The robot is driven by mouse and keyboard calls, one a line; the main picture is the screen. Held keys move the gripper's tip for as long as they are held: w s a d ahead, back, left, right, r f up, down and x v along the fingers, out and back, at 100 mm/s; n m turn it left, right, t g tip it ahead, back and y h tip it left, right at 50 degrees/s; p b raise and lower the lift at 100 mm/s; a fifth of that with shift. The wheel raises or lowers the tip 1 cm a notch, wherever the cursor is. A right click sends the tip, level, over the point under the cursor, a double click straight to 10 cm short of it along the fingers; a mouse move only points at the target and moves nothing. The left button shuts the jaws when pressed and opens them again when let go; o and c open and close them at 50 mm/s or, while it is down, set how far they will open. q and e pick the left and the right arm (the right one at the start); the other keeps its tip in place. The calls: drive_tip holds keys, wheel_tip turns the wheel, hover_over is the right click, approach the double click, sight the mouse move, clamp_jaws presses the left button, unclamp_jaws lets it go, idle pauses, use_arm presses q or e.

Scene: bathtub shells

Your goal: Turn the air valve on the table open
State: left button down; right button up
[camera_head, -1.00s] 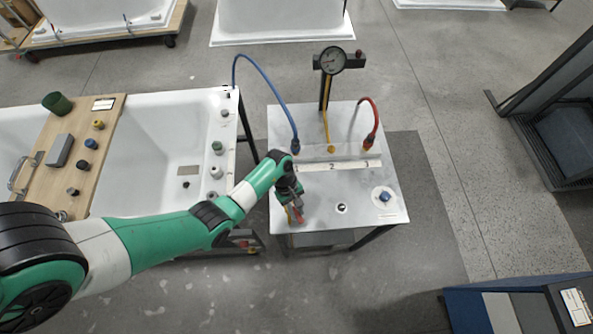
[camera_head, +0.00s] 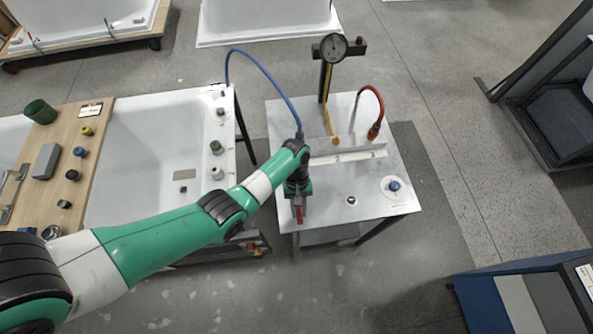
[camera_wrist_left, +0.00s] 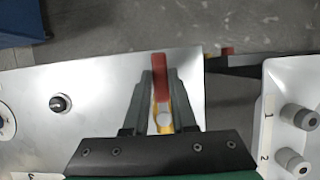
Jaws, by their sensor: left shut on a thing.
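The air valve's red handle (camera_wrist_left: 160,75) is between my left gripper's two fingers in the left wrist view. A yellow part and a pale round knob (camera_wrist_left: 163,122) show below it. In the head view the red handle (camera_head: 299,215) points toward the front edge of the white table (camera_head: 330,203). My left gripper (camera_head: 298,207) points down at the table's front left and is shut on the handle. My wrist hides most of the valve body. My right gripper is not in view.
A pressure gauge (camera_head: 333,47) stands on a post at the table's back. A blue hose (camera_head: 265,75) and a red hose (camera_head: 377,98) meet a numbered block. A small black knob (camera_head: 351,201) and a blue button (camera_head: 394,185) are right of my gripper. A bathtub (camera_head: 150,150) stands left.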

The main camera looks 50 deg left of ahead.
use_arm(q)
drive_tip(key=c, duration=0.7)
unclamp_jaws()
drive_tip(key=p+v, duration=0.2)
drive_tip(key=v, duration=0.9)
drive_tip(key=shift+a+r, duration=0.1)
drive_tip(key=shift+r, duration=0.25)
